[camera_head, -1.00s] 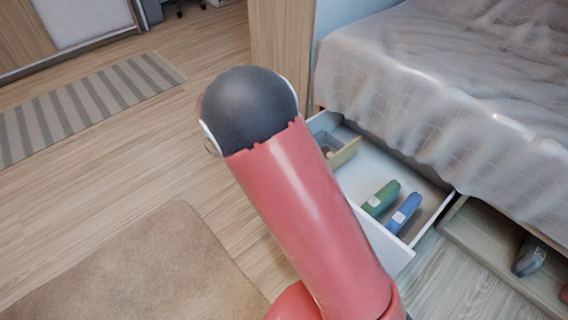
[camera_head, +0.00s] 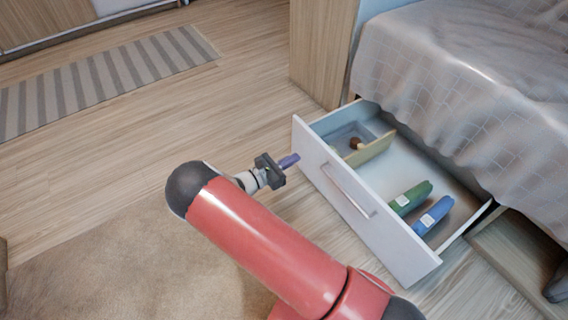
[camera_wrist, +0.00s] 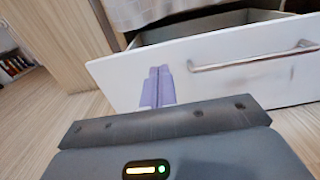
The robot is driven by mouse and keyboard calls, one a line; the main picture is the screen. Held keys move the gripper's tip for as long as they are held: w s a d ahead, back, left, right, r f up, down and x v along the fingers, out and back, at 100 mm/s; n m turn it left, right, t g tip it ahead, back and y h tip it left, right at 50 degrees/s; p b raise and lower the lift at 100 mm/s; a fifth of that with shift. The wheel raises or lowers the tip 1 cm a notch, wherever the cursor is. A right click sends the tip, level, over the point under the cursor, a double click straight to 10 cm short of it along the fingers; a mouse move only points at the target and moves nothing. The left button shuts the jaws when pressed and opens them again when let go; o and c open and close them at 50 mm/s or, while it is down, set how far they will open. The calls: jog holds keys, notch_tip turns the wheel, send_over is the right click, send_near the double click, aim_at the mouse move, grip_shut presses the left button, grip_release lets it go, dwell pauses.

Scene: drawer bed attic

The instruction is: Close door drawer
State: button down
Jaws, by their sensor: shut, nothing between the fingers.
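The white drawer (camera_head: 335,196) under the bed stands pulled out in the head view, with a metal bar handle (camera_head: 348,190) on its front. Inside lie a green item (camera_head: 411,198), a blue item (camera_head: 432,216) and a small wooden divider (camera_head: 370,150). My gripper (camera_head: 290,160) is shut and empty, just in front of the left part of the drawer front. In the wrist view, the purple fingers (camera_wrist: 158,87) are together before the white front (camera_wrist: 215,75), left of the handle (camera_wrist: 255,60). I cannot tell whether they touch the front.
The bed (camera_head: 450,75) with a pale blanket hangs above the drawer. A wooden panel (camera_head: 322,50) stands at the drawer's far left. A second open compartment (camera_head: 515,245) is at right.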

aim_at(321, 145)
jog(key=x, duration=0.8)
jog(key=shift+w+d+b, duration=0.1)
jog(key=shift+d+b, duration=0.1)
jog(key=shift+b, duration=0.2)
